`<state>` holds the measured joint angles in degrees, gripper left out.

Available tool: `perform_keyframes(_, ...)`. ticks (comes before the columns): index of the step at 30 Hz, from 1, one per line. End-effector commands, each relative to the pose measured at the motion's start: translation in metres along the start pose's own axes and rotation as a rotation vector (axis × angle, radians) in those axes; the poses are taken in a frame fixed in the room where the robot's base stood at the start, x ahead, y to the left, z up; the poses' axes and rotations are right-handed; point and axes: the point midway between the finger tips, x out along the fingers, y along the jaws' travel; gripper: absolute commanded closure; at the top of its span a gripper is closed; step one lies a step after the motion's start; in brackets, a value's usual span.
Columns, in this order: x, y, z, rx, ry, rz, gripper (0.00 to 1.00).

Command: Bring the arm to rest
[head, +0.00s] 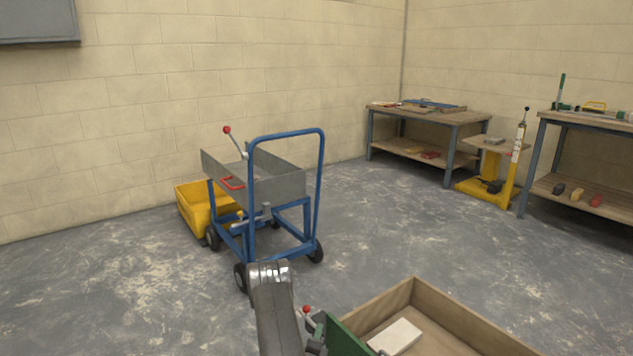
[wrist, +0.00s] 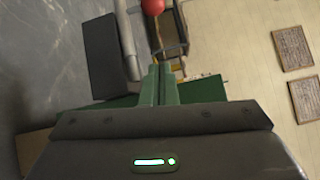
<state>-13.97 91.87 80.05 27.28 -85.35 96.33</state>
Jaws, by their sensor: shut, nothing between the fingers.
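My gripper (wrist: 158,70) shows in the wrist view, with its two green fingers together and nothing between them. A red ball knob (wrist: 152,6) lies beyond the fingertips at the top edge. In the head view my grey arm (head: 275,315) rises from the bottom edge, and I cannot make out the gripper there. A red ball knob (head: 306,310) and a green panel (head: 343,338) show just right of the arm.
A wooden-sided box (head: 465,325) with a white block (head: 396,337) is at the bottom right. A blue cart with a grey tub (head: 285,185) stands ahead, beside a yellow tub (head: 195,208). Workbenches (head: 440,115) line the right wall. Open floor lies between.

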Motion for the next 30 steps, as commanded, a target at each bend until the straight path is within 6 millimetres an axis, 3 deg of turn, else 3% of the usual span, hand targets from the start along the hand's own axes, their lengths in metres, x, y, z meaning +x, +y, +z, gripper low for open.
perform_keyframes(6, -0.039, -0.002, 0.002, -0.003, -0.001, 0.005, 1.00)
perform_keyframes(12, -0.064, -0.001, 0.001, -0.002, -0.001, 0.003, 1.00)
perform_keyframes(19, -0.073, 0.000, 0.001, 0.000, 0.000, 0.001, 1.00)
perform_keyframes(30, -0.069, 0.000, 0.001, 0.001, 0.000, -0.001, 1.00)
